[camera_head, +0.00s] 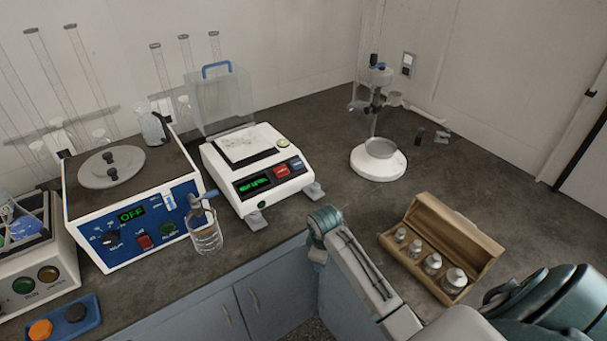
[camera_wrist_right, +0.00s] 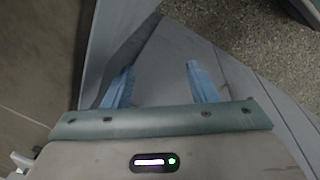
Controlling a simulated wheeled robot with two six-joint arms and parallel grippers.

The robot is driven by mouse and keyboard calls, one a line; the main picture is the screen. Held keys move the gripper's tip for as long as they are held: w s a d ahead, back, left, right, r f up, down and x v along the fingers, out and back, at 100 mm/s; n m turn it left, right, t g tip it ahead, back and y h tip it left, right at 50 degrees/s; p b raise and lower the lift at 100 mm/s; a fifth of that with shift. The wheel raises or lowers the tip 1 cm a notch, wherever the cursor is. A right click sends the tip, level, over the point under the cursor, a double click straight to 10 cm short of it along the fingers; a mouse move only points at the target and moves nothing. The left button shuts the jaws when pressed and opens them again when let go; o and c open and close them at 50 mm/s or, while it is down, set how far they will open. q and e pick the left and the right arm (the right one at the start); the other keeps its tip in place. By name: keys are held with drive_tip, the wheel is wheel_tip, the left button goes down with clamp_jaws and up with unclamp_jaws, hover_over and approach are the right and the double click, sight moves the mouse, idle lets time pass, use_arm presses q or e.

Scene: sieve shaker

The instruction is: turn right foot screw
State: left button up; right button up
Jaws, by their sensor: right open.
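The white balance (camera_head: 258,170) stands on the dark bench, with a lit green display and a red and a blue button at its front. Its right foot (camera_head: 314,191) sticks out grey at the front right corner. Its left foot (camera_head: 256,222) shows at the front left. My right gripper (camera_head: 318,257) hangs at the bench's front edge, lower than the right foot and apart from it. In the right wrist view my right gripper (camera_wrist_right: 158,84) has two blue fingers spread apart with nothing between them. My left gripper is not in view.
A wooden box of metal weights (camera_head: 470,230) lies right of my right arm. A round white stand (camera_head: 378,164) is behind. The bench between balance and stand is clear.

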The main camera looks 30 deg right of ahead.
sight(315, 186)
drive_tip(key=w+d+r+n, duration=0.1)
drive_tip(key=w+r, duration=0.2)
drive_tip(key=r, duration=0.1)
drive_tip(key=w+d+r+n, duration=0.1)
drive_tip(key=w+r, duration=0.3)
drive_tip(key=w+d+r+n, duration=0.1)
drive_tip(key=w+d+r, duration=0.1)
drive_tip(key=w+r, duration=0.1)
drive_tip(key=shift+w+d+r+g+p, duration=0.1)
drive_tip(key=shift+w+r+g+p, duration=0.1)
drive_tip(key=shift+r+g+p, duration=0.3)
drive_tip(key=w+d+r+n+y, duration=0.1)
drive_tip(key=w+d+r+n, duration=0.25)
drive_tip(key=w+r, duration=0.5)
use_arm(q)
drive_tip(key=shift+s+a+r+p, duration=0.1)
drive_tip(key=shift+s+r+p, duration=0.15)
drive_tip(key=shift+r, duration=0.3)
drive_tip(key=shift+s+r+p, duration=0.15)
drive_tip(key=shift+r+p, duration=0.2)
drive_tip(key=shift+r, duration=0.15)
use_arm(e)
drive_tip(key=shift+m+g, duration=0.25)
drive_tip(key=shift+g, duration=0.15)
drive_tip(key=f, duration=0.3)
drive_tip(key=s+f, duration=0.1)
drive_tip(key=f, duration=0.5)
drive_tip(key=shift+s+d+f, duration=0.15)
drive_tip(key=shift+s+d, duration=0.05)
drive_tip(key=shift+s, duration=0.1)
